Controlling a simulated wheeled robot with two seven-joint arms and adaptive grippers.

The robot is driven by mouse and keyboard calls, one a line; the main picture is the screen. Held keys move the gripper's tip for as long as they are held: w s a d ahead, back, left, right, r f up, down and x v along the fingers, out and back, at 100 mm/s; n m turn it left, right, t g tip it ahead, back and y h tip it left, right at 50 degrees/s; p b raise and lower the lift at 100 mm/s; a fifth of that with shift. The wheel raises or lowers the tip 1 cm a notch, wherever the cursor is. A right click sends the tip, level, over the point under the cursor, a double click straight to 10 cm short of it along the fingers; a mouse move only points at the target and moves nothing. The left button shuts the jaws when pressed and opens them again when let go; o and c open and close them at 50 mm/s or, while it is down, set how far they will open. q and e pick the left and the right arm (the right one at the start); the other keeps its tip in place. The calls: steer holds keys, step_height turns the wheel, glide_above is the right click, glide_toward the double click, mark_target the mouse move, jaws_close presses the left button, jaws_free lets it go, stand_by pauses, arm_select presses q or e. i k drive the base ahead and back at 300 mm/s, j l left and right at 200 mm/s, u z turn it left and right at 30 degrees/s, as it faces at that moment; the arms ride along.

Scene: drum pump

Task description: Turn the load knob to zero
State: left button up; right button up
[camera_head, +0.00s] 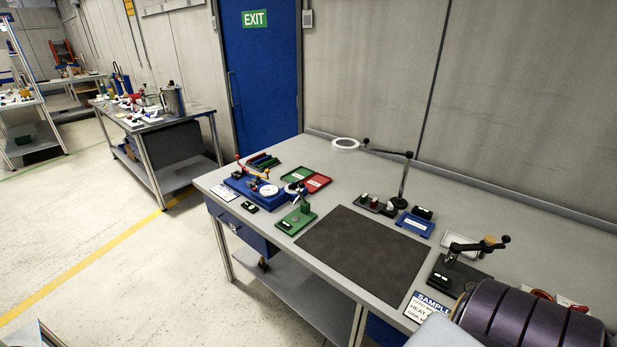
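I cannot make out which part is the load knob; no load label is readable. A blue device (258,196) with a white round dial (268,190) and an orange-red lever (250,170) stands at the left end of the workbench. A green block on a green base (297,218) stands just in front of it. A small dark unit with a little display (441,279) and a black-handled arm sits at the bench's right. Any knobs on these are too small to tell their setting. Neither of my grippers shows in the view.
The grey workbench (215,182) carries a black mat (362,250) in its clear middle. A lamp on a stand (404,178), a blue tray (415,224) and a red tray (317,181) stand around it. A dark ribbed cylinder (530,318) fills the lower right. Open floor lies left.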

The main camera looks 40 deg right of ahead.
mark_target(293, 186)
steer(key=i+j+z, duration=0.1)
steer(key=z, duration=0.35)
steer(key=i+j+z, duration=0.2)
steer(key=z, duration=0.25)
steer(key=i+j+z, duration=0.4)
steer(key=j+z, duration=0.15)
steer(key=z, duration=0.3)
steer(key=i+j+z, duration=0.1)
steer(key=j+z, duration=0.6)
steer(key=z, duration=0.2)
steer(key=k+j+z, duration=0.1)
steer(key=j+z, duration=0.35)
steer(key=j, duration=0.3)
